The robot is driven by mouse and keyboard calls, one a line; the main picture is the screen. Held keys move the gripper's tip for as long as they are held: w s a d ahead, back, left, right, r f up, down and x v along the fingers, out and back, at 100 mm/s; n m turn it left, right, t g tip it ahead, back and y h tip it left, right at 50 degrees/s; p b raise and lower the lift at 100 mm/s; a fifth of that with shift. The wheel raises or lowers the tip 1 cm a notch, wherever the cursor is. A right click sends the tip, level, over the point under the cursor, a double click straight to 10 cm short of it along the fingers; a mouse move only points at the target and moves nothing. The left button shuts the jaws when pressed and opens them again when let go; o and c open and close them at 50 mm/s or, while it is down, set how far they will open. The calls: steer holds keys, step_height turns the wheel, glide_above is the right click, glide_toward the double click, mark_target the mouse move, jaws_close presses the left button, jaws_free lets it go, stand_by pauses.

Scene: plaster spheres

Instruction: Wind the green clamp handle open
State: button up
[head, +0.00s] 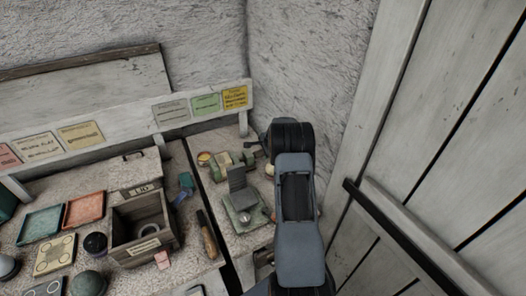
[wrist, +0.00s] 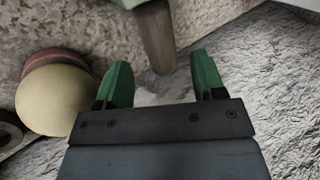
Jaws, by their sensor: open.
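My gripper (wrist: 160,62) is open in the wrist view, its two green fingertips apart with nothing between them. A grey-brown rod (wrist: 154,32) hangs down from the top edge, its rounded end just ahead of the gap between the tips. I cannot tell for sure whether it is the clamp handle. In the head view a green clamp-like fixture (head: 222,160) stands at the back of the right-hand bench, left of my arm. My arm hides the gripper and part of the bench there.
A cream ball (wrist: 54,98) on a reddish base sits close left of my gripper. In the head view, a green-based device with a grey plate (head: 238,180) stands before the fixture. An open box (head: 126,250) and trays are left; a plank wall (head: 440,150) is right.

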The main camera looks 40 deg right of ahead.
mark_target(260, 153)
steer(key=shift+p+x, duration=0.3)
steer(key=shift+x, duration=1.75)
steer(key=c, duration=0.9)
steer(key=shift+f+b, duration=0.4)
steer(key=shift+b, duration=0.75)
steer(key=t+b, duration=0.1)
steer(key=b, duration=0.3)
steer(key=shift+b, duration=0.3)
steer(key=shift+r+b, duration=0.35)
steer(key=shift+b, duration=0.25)
steer(key=o, duration=0.9)
